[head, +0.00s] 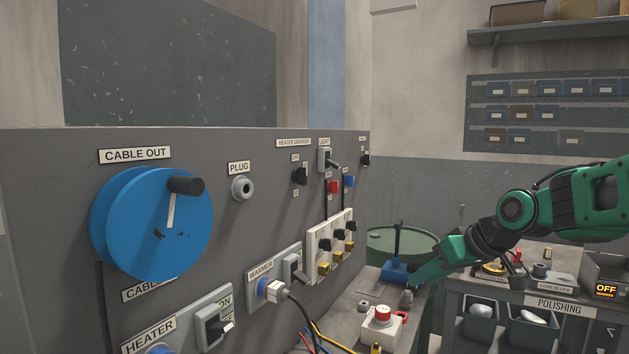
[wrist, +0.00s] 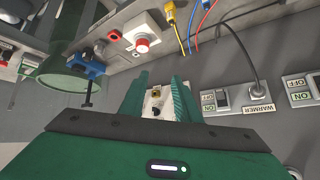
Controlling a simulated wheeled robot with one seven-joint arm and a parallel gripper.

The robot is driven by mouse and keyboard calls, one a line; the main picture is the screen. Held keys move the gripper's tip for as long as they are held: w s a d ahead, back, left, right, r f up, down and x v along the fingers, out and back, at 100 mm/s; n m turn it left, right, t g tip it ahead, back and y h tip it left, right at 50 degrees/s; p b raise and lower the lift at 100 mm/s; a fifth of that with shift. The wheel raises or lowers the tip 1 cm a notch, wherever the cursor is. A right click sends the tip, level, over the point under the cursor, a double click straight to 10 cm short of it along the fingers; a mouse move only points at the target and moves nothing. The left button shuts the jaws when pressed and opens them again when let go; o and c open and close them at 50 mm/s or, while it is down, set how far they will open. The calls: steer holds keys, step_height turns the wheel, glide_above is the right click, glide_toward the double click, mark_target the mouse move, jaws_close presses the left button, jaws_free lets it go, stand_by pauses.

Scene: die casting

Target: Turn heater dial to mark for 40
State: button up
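The heater dial (head: 300,176) looks like a small black knob on the grey panel (head: 262,210), under a label that seems to read heater degrees. Small marks sit above and below it, too small to read, so I cannot tell its setting. I do not make out the dial in the wrist view. My gripper (wrist: 158,88) is open in the wrist view, with two green fingers apart and nothing held between them. A white socket block (wrist: 155,103) shows behind the gap. In the head view my gripper (head: 420,275) is low, right of the panel and apart from the dial.
A blue cable reel (head: 140,235) juts from the panel at left. A light switch (head: 325,159), a socket strip (head: 330,240) and the warmer plug (head: 272,289) surround the dial. A red button box (head: 382,325) and blue clamp (head: 397,272) stand on the bench.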

steer(key=w+a+r+n+t+y, duration=0.2)
steer(key=w+a+r+n+y, duration=0.35)
steer(key=w+a+r, duration=0.45)
steer(key=n+y, duration=0.2)
steer(key=y, duration=0.4)
glide_toward(307, 175)
steer(key=shift+h, duration=0.25)
steer(key=x, duration=0.8)
steer(key=shift+a+r, duration=0.2)
jaws_close()
steer(key=shift+d, duration=0.2)
steer(key=shift+a, duration=0.1)
